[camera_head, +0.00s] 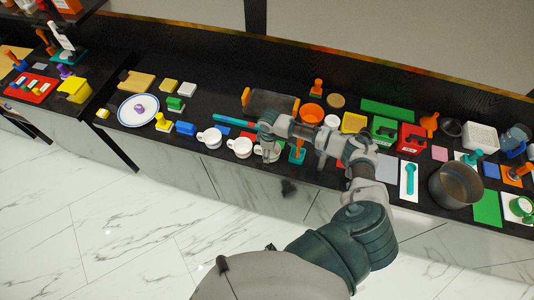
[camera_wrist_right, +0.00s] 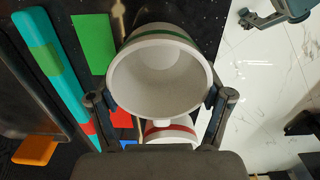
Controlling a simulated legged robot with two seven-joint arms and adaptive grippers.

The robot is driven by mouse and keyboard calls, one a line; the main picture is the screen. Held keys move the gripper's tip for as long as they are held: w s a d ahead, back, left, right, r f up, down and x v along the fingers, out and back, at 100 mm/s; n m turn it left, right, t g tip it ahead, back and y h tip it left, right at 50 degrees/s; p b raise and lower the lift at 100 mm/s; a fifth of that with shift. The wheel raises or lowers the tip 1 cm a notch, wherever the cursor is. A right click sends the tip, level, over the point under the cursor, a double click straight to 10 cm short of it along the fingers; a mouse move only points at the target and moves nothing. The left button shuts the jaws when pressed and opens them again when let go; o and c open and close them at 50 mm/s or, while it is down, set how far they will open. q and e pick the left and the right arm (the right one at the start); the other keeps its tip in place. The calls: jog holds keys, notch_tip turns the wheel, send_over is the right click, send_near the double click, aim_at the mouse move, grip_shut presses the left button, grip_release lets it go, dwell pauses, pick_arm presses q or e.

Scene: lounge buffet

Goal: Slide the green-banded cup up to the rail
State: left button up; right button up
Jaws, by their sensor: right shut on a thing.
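My right gripper (camera_head: 268,140) is at the front part of the black counter, shut on the green-banded cup (camera_head: 267,154). In the right wrist view the white cup (camera_wrist_right: 160,72) sits between the two fingers (camera_wrist_right: 160,104), its open mouth toward the camera and a green band on its far side. A teal rail (camera_head: 232,122) lies behind and to the left of the cup. In the right wrist view the rail (camera_wrist_right: 48,62), with a green section, is apart from the cup. My left gripper is not in view.
A red-banded cup (camera_wrist_right: 170,130) is close beside the held cup; white cups (camera_head: 240,147) (camera_head: 210,137) stand left of it. A green patch (camera_wrist_right: 92,42) lies between rail and cup. The counter's front edge is close.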

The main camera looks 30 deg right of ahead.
jog(key=shift+w+d+f, duration=0.1)
jog(key=shift+w+d, duration=0.3)
jog(key=shift+d, duration=0.35)
jog(key=shift+w+d, duration=0.2)
jog(key=shift+d, duration=0.05)
jog(key=shift+w+d+b, duration=0.4)
jog(key=shift+w+b, duration=0.15)
jog(key=shift+w, duration=0.05)
jog(key=shift+w+d+b, duration=0.3)
jog(key=shift+w+d, duration=0.2)
jog(key=shift+d, duration=0.3)
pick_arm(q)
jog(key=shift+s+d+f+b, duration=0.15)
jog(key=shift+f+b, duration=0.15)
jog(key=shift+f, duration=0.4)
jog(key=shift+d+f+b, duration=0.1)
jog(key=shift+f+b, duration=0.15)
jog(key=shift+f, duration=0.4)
pick_arm(e)
jog(key=shift+w+d, duration=0.75)
jog(key=shift+d, duration=0.05)
jog(key=o, duration=1.1)
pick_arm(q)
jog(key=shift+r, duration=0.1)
